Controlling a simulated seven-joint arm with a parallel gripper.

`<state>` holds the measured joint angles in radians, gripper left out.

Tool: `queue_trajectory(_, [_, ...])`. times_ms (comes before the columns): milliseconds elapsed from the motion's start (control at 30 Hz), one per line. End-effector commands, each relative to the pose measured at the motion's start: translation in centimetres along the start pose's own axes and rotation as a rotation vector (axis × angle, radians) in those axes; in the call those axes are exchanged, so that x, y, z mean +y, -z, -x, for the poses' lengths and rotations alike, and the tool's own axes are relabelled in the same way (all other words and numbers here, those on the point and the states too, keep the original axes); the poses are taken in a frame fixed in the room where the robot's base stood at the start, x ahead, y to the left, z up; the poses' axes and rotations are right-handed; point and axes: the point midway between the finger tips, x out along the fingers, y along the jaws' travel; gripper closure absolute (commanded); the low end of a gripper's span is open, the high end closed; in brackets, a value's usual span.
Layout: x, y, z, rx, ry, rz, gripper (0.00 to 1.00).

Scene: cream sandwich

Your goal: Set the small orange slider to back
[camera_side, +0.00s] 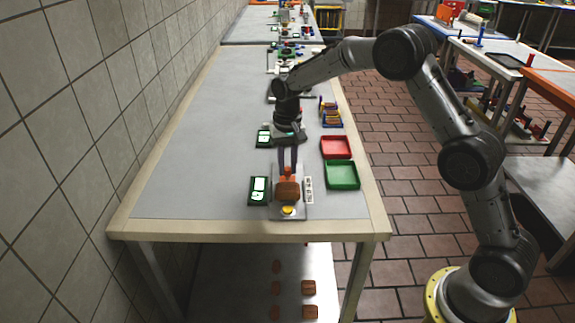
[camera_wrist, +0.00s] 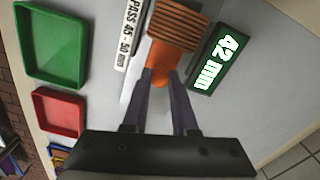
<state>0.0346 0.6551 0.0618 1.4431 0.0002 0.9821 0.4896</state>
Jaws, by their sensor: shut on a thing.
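The small orange slider (camera_side: 288,172) stands on a grey plate (camera_side: 277,213) near the front edge of the table. In the wrist view its rounded orange end (camera_wrist: 160,72) sits between my fingertips, with a ridged orange-brown block (camera_wrist: 178,27) just beyond it. In the side view that brown block (camera_side: 288,190) is directly in front of the slider. My gripper (camera_side: 288,166) points down and is shut on the slider; in the wrist view both dark fingers (camera_wrist: 163,82) meet it. The slider's lower part and track are hidden.
A display (camera_wrist: 221,62) reading 42 mm and a white strip (camera_wrist: 128,30) marked PASS 45 - 50 mm flank the slider. A yellow button (camera_side: 288,211) is in front. Green (camera_side: 342,187) and red (camera_side: 336,158) trays stand right. The table's left side is clear.

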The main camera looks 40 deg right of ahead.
Motion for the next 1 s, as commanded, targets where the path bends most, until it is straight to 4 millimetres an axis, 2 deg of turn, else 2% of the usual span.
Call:
queue_trajectory(267, [0.1, 0.5, 0.1, 0.002, 0.0, -0.001, 1.0])
queue_trajectory(500, [0.9, 3.5, 0.1, 0.004, 0.001, -0.002, 1.0])
queue_trajectory(600, [1.0, 4.1, 0.2, 0.005, 0.002, -0.001, 1.0])
queue_trajectory(900, [1.1, 4.4, 0.2, 0.011, 0.002, -0.001, 1.0])
queue_trajectory(933, [1.1, 4.4, 0.2, 0.012, 0.002, -0.001, 0.7])
queue_trajectory(1000, [1.2, 4.4, 0.2, 0.011, 0.002, -0.001, 0.58])
